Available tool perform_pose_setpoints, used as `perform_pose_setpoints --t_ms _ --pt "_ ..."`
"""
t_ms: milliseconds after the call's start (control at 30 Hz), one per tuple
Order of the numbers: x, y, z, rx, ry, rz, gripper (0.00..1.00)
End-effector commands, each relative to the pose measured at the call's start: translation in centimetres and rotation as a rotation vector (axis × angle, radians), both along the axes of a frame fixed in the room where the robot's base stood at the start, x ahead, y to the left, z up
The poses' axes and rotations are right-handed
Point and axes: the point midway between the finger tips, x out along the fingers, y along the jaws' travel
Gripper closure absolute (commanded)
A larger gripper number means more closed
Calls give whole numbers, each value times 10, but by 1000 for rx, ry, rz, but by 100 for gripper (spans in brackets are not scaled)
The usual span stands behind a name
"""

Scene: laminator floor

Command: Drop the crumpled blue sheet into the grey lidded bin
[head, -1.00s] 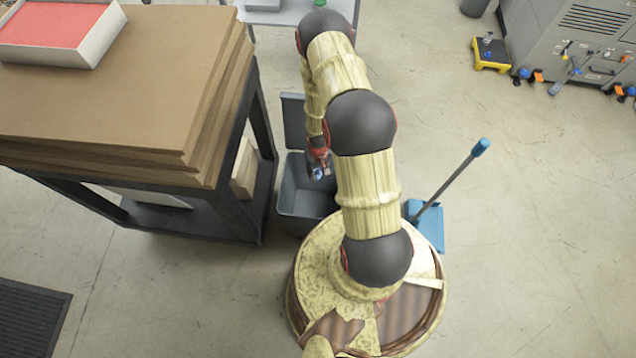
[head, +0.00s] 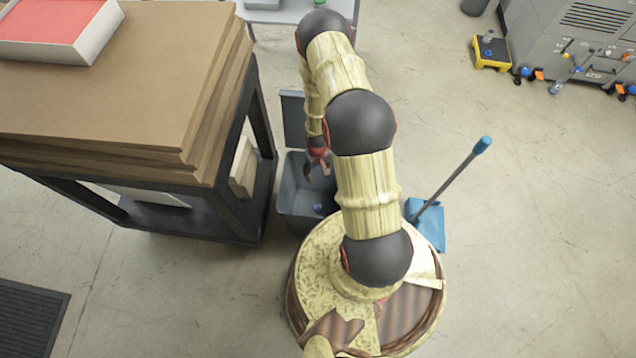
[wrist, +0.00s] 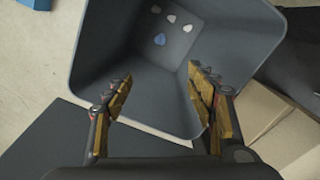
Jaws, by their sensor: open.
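The grey bin (head: 299,200) stands on the floor with its lid (head: 293,120) swung open at the back. In the wrist view I look down into the bin (wrist: 100,52). The blue sheet also shows as a small spot in the head view (head: 318,208). My gripper (head: 318,172) is over the bin, open and empty. In the wrist view its fingers (wrist: 160,80) are spread apart, with nothing between them.
A dark table (head: 228,205) stacked with brown boards (head: 120,90) stands close left of the bin. A blue dustpan (head: 427,225) with a long handle is on the right. A grey machine (head: 590,45) and a yellow step (head: 491,53) stand back right. Floor to the right is open.

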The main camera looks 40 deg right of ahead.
Motion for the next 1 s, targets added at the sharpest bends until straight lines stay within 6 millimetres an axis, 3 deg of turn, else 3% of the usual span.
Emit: perform_pose_setpoints --t_ms 267,633,800,1000 --pt "1 0 9 0 0 -1 44" --pt "0 0 62 -1 0 -1 44" --pt "1 0 96 -1 -2 -1 44" --pt "0 0 115 0 0 0 44"
